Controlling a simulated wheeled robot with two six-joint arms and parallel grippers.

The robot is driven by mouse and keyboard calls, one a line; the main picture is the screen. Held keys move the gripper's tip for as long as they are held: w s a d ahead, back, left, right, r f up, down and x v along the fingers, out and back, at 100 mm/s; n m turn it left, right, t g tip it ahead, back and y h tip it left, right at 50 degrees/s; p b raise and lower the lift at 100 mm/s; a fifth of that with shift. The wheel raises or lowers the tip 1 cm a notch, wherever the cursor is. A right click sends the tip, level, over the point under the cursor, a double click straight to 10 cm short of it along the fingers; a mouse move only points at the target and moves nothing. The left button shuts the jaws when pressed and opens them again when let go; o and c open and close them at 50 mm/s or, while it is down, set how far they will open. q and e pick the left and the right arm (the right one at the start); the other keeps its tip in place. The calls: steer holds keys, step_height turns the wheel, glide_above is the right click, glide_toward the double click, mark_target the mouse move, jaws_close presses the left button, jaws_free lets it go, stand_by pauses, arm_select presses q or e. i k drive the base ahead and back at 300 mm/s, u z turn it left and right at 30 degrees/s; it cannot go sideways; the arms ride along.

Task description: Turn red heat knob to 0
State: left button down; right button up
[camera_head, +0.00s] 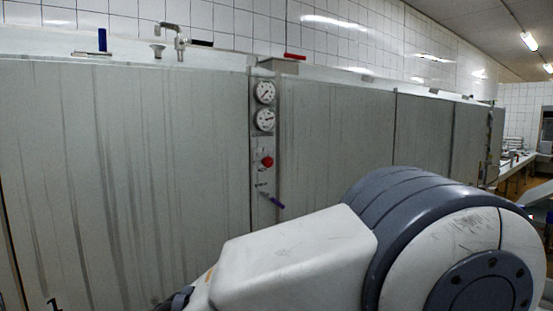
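The red heat knob (267,162) sits on a narrow vertical metal control panel (263,212) on the front of a large steel vat. Two round white gauges (265,105) are above the knob on the same panel. The knob's setting is too small to read. My arm crosses the lower right of the head view, apart from the knob in the picture. No gripper fingers can be made out in the view.
The steel vat (130,170) fills the left and middle, with a tap (178,42) on its top ledge. A red item (295,57) and a blue item (102,40) are also up there. A table (515,165) stands at the far right.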

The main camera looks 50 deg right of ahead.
mark_target(268, 161)
steer(key=z, duration=1.05)
steer(key=i, duration=0.9)
steer(key=z, duration=0.5)
steer(key=i, duration=0.45)
steer(key=z, duration=0.1)
steer(key=k, duration=0.45)
steer(key=u, duration=1.05)
steer(key=i, duration=0.35)
steer(key=z, duration=1.7)
